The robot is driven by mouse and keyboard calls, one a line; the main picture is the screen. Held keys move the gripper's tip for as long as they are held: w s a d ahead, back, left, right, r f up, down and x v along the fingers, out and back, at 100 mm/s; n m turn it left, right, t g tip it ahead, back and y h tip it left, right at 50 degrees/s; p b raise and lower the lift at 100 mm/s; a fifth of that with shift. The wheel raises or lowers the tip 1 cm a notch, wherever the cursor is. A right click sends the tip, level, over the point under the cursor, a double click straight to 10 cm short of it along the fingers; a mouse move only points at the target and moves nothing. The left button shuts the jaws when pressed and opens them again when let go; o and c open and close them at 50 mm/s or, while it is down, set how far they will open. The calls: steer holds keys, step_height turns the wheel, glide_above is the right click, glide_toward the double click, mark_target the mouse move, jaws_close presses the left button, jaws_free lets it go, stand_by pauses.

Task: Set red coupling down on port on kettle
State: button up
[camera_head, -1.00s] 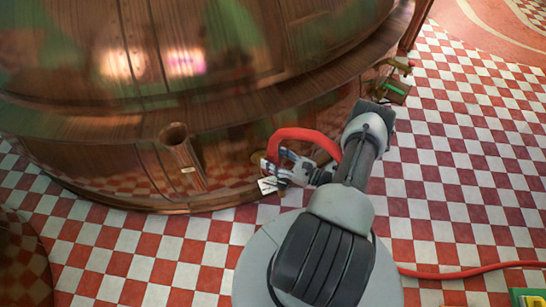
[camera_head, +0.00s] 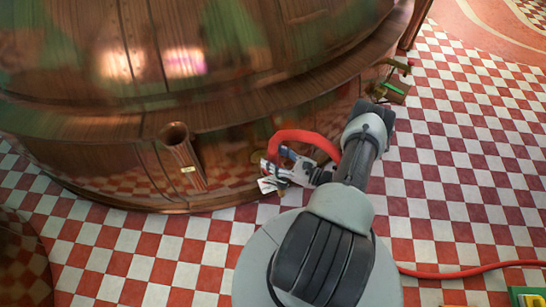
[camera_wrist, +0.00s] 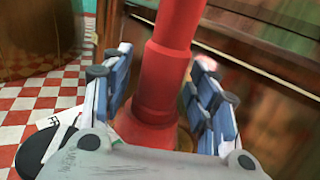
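The red coupling (camera_wrist: 155,95) stands between the fingers of my gripper (camera_wrist: 160,95) in the wrist view, with its wider collar at the bottom. The blue-padded fingers are spread, with narrow gaps beside the coupling, so they do not look closed on it. In the head view, my gripper (camera_head: 285,172) is low beside the copper kettle (camera_head: 90,120), and the red hose (camera_head: 300,135) arcs from there towards my arm. A brassy edge (camera_wrist: 186,128) shows beside the coupling's foot. Whether this is the port, and whether the coupling rests on it, I cannot tell.
An open copper spout (camera_head: 180,150) rises from the kettle left of my gripper. A white label (camera_wrist: 62,122) lies close by. A small green-and-brown object (camera_head: 392,88) is at the kettle's right.

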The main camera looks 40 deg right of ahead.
steer(key=o, duration=0.3)
steer(key=shift+s+a+f, duration=0.1)
steer(key=shift+a+f, duration=0.1)
steer(key=shift+f, duration=0.2)
steer(key=shift+s, duration=0.1)
steer(key=v, duration=1.1)
steer(key=shift+s+d+r, duration=0.3)
steer(key=shift+d+r, duration=0.1)
steer(key=shift+d, duration=0.1)
